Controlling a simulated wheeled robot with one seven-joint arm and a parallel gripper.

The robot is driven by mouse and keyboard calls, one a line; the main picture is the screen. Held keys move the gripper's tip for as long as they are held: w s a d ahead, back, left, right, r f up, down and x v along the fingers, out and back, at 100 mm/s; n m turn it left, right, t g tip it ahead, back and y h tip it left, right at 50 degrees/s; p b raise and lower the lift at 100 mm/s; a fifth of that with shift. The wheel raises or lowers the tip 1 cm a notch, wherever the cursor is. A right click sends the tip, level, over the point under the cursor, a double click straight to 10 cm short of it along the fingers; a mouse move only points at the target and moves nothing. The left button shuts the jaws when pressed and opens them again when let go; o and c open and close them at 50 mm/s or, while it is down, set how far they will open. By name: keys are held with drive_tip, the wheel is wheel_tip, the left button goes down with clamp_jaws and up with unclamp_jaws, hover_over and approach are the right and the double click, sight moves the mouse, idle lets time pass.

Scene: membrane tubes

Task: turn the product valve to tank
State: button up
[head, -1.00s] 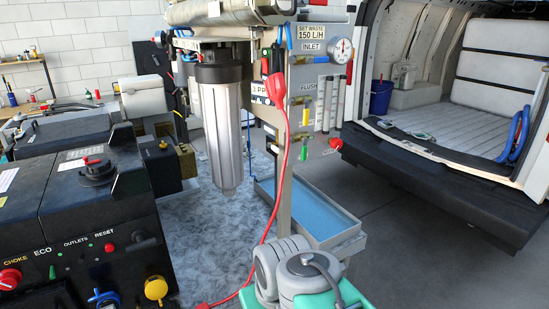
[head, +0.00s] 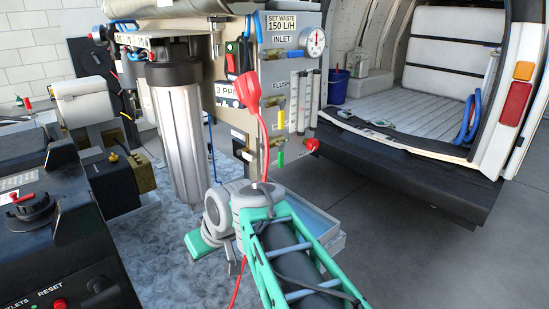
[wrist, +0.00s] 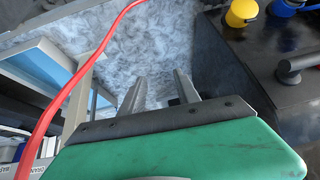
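A grey panel (head: 290,52) stands in the middle of the head view, with labels, a gauge (head: 314,42) and several small handles. A yellow handle (head: 281,106) sits below the FLUSH label. A green handle (head: 281,158) hangs lower, and a red knob (head: 312,144) is to its right. I cannot read which handle is the product valve or its setting. My gripper (wrist: 160,78) has its two fingers apart and nothing between them in the wrist view; it points down toward the grey, mottled floor. In the head view my arm is in front of the panel's lower part; my fingertips are hidden.
A red cable (head: 264,135) hangs from a red plug and crosses close to my arm; it passes beside my gripper in the wrist view (wrist: 75,85). A silver filter housing (head: 180,125) hangs left of the panel. A blue tray (head: 312,222) lies below. A black machine (head: 60,235) stands left.

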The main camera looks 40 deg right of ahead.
drive_tip(key=w+d+r+t, duration=0.2)
drive_tip(key=w+d+r, duration=0.1)
drive_tip(key=d, duration=0.4)
drive_tip(key=w+d+r+t, duration=0.1)
drive_tip(key=w+d+r, duration=0.2)
drive_tip(key=d, duration=0.4)
drive_tip(key=t, duration=0.4)
approach(282, 160)
drive_tip(key=x, duration=0.3)
drive_tip(key=p+x, duration=0.2)
drive_tip(key=x, duration=0.5)
drive_tip(key=shift+w+f, duration=0.1)
drive_tip(key=shift+w, duration=0.2)
drive_tip(key=shift+h, duration=0.3)
drive_tip(key=shift+c, duration=0.5)
clamp_jaws()
